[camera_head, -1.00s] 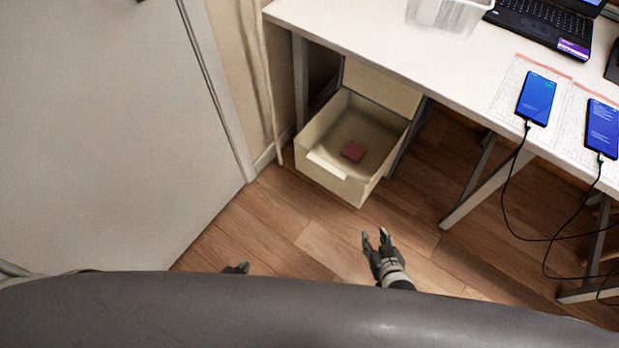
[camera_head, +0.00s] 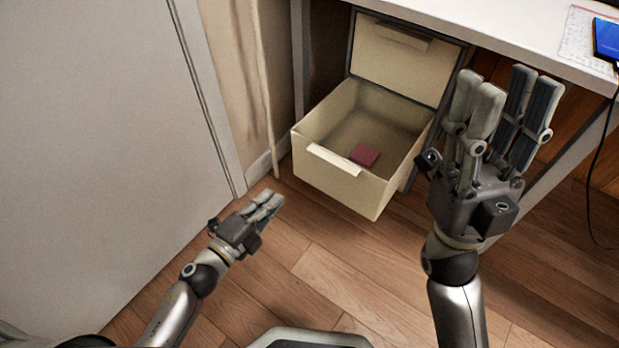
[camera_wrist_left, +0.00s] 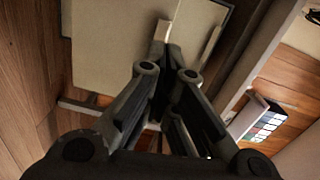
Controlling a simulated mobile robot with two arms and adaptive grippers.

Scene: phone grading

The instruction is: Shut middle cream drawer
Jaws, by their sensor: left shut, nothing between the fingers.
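The cream drawer (camera_head: 340,190) under the table stands pulled well out, with a pale handle (camera_head: 334,160) on its front. A small dark red flat object (camera_head: 364,155) lies inside it. A shut cream drawer front (camera_head: 403,60) is above it; whether more drawers lie below is hidden. My left gripper (camera_head: 268,203) is shut and empty, low to the left of the drawer front and apart from it. In the left wrist view cream panels (camera_wrist_left: 105,50) show beyond its fingers. My right gripper (camera_head: 508,92) is open and empty, raised to the right of the drawer.
The white table (camera_head: 490,35) overhangs the cabinet, with a phone (camera_head: 607,42) at its right. A grey table leg (camera_head: 570,160) stands right of my right gripper. A pale door (camera_head: 90,150) is at the left. The wooden floor (camera_head: 330,270) before the drawer is clear.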

